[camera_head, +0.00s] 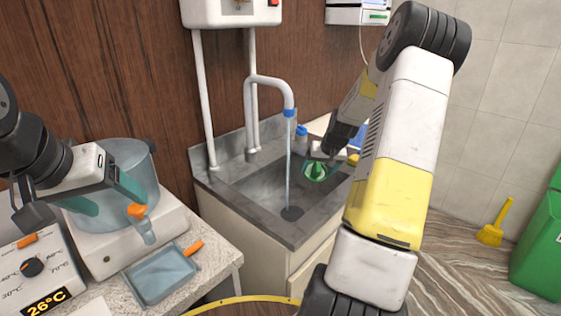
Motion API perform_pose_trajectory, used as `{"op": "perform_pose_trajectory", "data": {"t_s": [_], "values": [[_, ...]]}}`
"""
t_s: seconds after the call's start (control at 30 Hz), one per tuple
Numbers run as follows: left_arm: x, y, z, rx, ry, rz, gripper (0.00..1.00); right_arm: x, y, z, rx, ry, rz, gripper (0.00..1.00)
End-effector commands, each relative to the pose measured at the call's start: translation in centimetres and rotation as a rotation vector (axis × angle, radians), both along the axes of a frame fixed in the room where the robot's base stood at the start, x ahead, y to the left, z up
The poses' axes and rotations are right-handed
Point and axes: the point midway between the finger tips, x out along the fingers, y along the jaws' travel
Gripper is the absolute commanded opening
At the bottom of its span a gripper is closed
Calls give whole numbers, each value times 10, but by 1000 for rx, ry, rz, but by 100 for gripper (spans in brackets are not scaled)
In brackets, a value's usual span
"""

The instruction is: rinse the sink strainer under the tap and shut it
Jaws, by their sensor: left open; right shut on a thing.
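The tap (269,82) arches over the sink (262,190), and a thin stream of water (288,150) runs from its spout to the dark drain (291,213). My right gripper (320,160) is shut on a round green piece with a pale rim, which looks like the sink strainer (317,172). It is held above the basin, just right of the stream and apart from it. My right arm hides part of the sink's right side. My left gripper (108,198) is open and empty, with its teal fingers in front of a clear bluish pot.
The clear pot (128,157) stands on a white heater unit (120,236) at the left. A blue tray (160,275) lies on the counter before it. A blue-capped bottle (301,138) stands behind the sink. A green bin (540,245) and yellow brush (492,234) are at right.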

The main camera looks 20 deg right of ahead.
Motion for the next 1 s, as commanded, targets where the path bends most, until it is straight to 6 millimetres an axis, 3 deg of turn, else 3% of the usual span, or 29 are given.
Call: {"op": "perform_pose_trajectory", "data": {"t_s": [0.6,1.0], "values": [[0,0,0,0,0,0,71,-39,-24,37,0,0,-4,42],[0,0,0,0,0,0,71,-42,-25,39,0,-1,0,42]]}}
